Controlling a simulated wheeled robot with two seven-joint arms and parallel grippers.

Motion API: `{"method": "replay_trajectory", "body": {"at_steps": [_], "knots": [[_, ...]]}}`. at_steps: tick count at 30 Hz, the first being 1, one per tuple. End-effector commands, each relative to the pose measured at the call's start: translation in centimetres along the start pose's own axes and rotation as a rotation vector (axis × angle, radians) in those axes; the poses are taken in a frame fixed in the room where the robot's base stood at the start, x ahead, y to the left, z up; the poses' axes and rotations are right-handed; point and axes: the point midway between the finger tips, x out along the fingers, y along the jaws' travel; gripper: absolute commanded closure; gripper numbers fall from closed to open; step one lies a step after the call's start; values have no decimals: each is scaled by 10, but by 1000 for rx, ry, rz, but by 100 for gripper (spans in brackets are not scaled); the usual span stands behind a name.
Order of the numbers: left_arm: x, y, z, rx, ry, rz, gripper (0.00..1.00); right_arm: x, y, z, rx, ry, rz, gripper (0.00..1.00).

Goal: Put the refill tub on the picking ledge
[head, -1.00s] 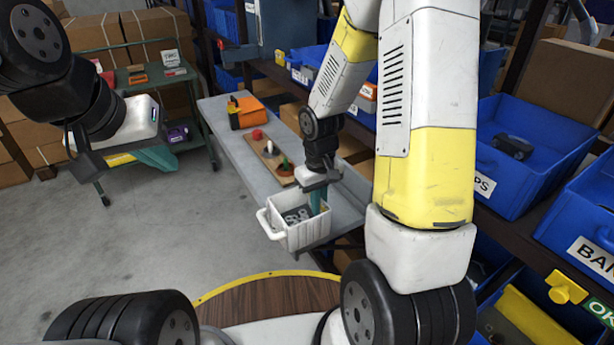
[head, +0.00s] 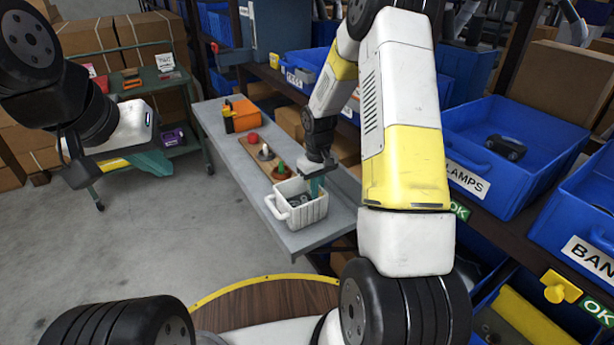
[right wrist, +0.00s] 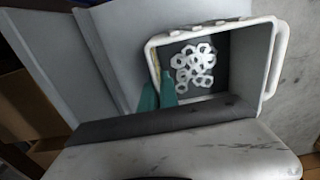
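The refill tub (head: 283,214) is a white, ribbed bin with a side handle. It holds several pale ring-shaped parts, seen clearly in the right wrist view (right wrist: 273,70). My right gripper (head: 317,187) has its teal fingers on the tub's wall, one on each side, and these fingers also show in the right wrist view (right wrist: 158,95). The tub is upright over the near part of the grey picking ledge (head: 225,150); I cannot tell whether it touches the surface. My left gripper (head: 150,162) is held away at the left, with no object visible in it; its opening is unclear.
A wooden board (head: 260,160) with a red, a white and a green piece lies on the ledge behind the tub. An orange-and-black box (head: 243,114) stands farther back. Blue shelf bins (head: 520,140) line the right. A green cart (head: 150,85) stands back left.

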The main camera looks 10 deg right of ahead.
Motion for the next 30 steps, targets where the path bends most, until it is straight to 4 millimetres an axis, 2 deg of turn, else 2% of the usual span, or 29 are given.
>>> {"method": "replay_trajectory", "body": {"at_steps": [8,9,11,12,23,26,30], "knots": [[0,0,0,0,0,0,100,2,0,0,0,0,0,100],[0,0,0,0,0,0,100,2,0,0,0,1,0,88],[0,0,0,0,0,0,100,2,0,0,0,1,0,76],[0,0,0,0,0,0,100,2,0,0,0,1,0,74],[0,0,0,0,0,0,100,-3,0,0,0,2,0,74],[0,0,0,0,0,0,100,-15,0,-1,0,4,1,74],[0,0,0,0,0,0,100,-44,0,-1,0,6,2,74]]}}
